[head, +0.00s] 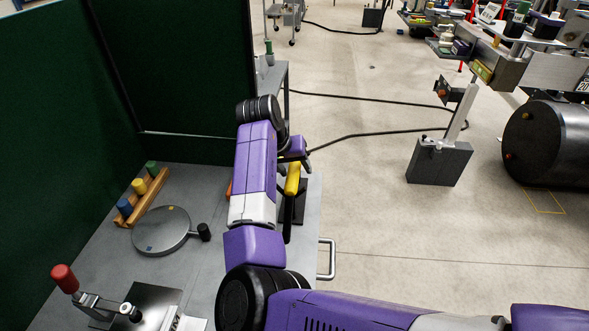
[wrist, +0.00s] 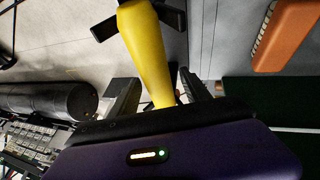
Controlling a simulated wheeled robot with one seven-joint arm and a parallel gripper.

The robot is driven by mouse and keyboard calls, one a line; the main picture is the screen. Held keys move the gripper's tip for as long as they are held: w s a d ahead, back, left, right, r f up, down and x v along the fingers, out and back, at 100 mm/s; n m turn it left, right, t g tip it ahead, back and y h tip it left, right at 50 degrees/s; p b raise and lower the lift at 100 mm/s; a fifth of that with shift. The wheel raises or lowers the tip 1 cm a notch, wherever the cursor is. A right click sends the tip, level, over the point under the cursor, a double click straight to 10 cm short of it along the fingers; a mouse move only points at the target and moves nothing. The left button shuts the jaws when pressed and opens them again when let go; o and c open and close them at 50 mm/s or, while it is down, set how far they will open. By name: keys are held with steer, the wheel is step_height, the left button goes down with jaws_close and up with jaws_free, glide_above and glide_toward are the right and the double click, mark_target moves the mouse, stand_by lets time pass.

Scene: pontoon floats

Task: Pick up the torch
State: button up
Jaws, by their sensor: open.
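A yellow, tapering handle with black parts, which looks like the torch (head: 292,180), is at the right edge of the grey workbench in the head view. In the wrist view the torch (wrist: 146,45) runs down from the top centre, with a dark crosspiece near its upper end. My gripper (wrist: 158,88) is open, with one dark finger on each side of the yellow handle's lower part. I cannot tell whether either finger touches it. The handle's lower end is hidden behind my gripper's body. In the head view my arm hides most of the fingers.
An orange brush-like block (wrist: 287,36) lies beside the torch. The bench (head: 200,265) also holds a round grey plate (head: 160,231), a wooden rack (head: 145,199) with coloured pieces and a red-handled clamp (head: 65,278). A dark green panel (head: 60,110) stands behind. Open floor lies right.

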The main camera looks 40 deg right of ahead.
steer(key=shift+c, duration=0.4)
jaws_close()
steer(key=shift+r, duration=0.1)
